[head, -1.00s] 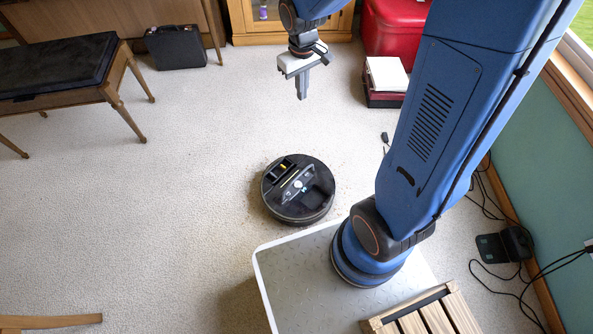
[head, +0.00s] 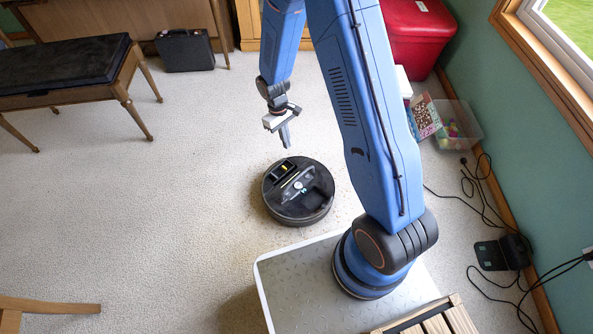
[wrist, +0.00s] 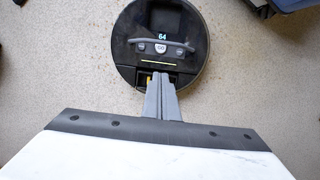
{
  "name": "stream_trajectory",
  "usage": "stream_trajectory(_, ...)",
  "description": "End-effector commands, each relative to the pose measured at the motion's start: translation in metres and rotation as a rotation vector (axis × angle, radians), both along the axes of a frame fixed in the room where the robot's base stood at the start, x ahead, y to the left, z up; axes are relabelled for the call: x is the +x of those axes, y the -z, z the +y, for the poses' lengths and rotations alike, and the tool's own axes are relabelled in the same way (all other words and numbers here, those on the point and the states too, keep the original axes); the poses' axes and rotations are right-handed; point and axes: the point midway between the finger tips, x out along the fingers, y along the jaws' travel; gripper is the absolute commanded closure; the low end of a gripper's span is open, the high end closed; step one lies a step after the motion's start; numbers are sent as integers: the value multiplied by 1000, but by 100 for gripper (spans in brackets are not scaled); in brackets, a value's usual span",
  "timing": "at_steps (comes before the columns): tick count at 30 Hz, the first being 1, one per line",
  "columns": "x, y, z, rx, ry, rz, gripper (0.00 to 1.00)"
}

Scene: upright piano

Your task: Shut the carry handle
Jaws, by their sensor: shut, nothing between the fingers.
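A round black robot vacuum (head: 313,209) sits on the carpet in front of my base. A grey, curved carry handle (head: 297,184) lies across its top, beside a dark open recess. In the wrist view the handle (wrist: 178,48) spans the vacuum's top (wrist: 123,60), with small round buttons and a lit display by it. I cannot tell exactly how far the handle is raised. My gripper (head: 286,146) is shut and empty, above the vacuum's far edge. In the wrist view its fingertips (wrist: 162,75) overlap the yellow-marked recess on the near side of the handle; no contact is clear.
A piano bench (head: 65,66) and a black case (head: 185,50) stand at the left. A red chest (head: 415,28), a clear bin (head: 458,125) and cables (head: 480,195) lie at the right. Carpet around the vacuum's left is clear.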

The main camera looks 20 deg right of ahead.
Motion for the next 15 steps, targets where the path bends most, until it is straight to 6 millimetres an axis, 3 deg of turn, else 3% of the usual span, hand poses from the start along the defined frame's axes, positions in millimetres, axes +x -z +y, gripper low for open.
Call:
stream_trajectory(8, -2, 20, 1, -2, -7, 12, 100)
stream_trajectory(15, -9, 54, -3, -3, -7, 14, 100)
